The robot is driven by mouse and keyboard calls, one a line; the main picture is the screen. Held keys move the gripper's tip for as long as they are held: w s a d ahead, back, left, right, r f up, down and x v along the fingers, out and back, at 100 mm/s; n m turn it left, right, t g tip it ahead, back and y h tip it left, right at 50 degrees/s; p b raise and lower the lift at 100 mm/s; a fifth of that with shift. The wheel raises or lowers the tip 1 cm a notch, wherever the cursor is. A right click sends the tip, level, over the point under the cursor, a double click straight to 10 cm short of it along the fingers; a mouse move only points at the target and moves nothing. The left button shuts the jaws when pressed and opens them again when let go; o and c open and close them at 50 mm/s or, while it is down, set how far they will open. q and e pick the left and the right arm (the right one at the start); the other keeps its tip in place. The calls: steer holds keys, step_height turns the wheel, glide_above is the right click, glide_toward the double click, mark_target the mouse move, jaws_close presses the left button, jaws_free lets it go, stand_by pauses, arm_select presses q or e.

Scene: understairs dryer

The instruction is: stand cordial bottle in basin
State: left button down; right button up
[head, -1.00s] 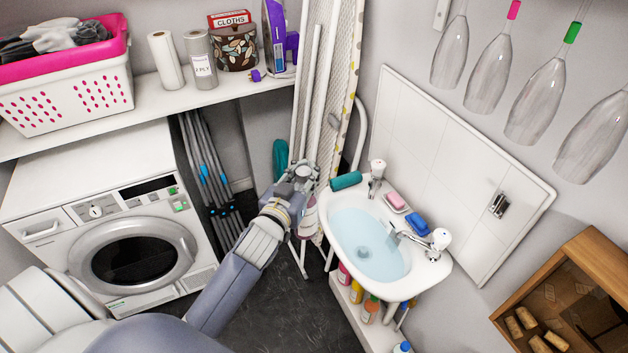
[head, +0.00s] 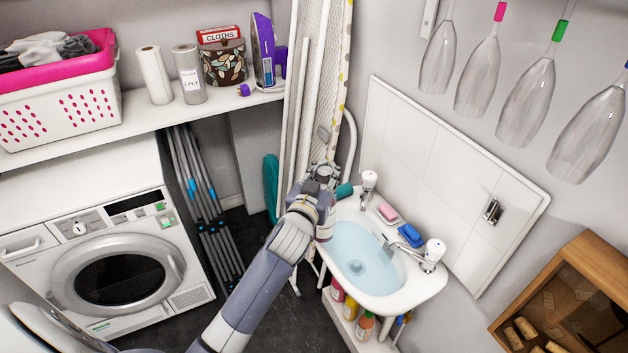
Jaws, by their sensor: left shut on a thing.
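The white basin (head: 413,297) holds pale blue water and stands against the wall right of centre. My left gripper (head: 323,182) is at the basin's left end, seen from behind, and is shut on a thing. A small pale pinkish part (head: 325,232) shows just below the gripper. I take it for the cordial bottle, but the gripper and arm hide most of it, and its tilt is unclear. It appears beside the basin's left rim; I cannot tell whether they touch. My right gripper is out of view.
A teal roll (head: 344,191) lies at the basin's back left, partly behind my gripper. Two taps (head: 369,183), (head: 432,254), pink soap (head: 387,212) and a blue sponge (head: 411,235) line the back rim. Several bottles (head: 351,308) stand below. An ironing board (head: 325,60) leans behind.

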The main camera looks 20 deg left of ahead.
arm_select(q)
steer(key=shift+w+d+b, duration=1.9)
steer(key=shift+w+d, duration=0.6)
steer(key=shift+w, duration=0.65)
step_height(320, 180, down, 14)
steer(key=b, duration=1)
steer(key=shift+r, duration=0.2)
steer(key=shift+f+b, duration=0.1)
steer(key=shift+b, duration=0.2)
steer(key=shift+f+b, duration=0.35)
steer(key=shift+f, duration=0.1)
steer(key=c, duration=1.2)
jaws_free()
steer(key=shift+s, duration=0.1)
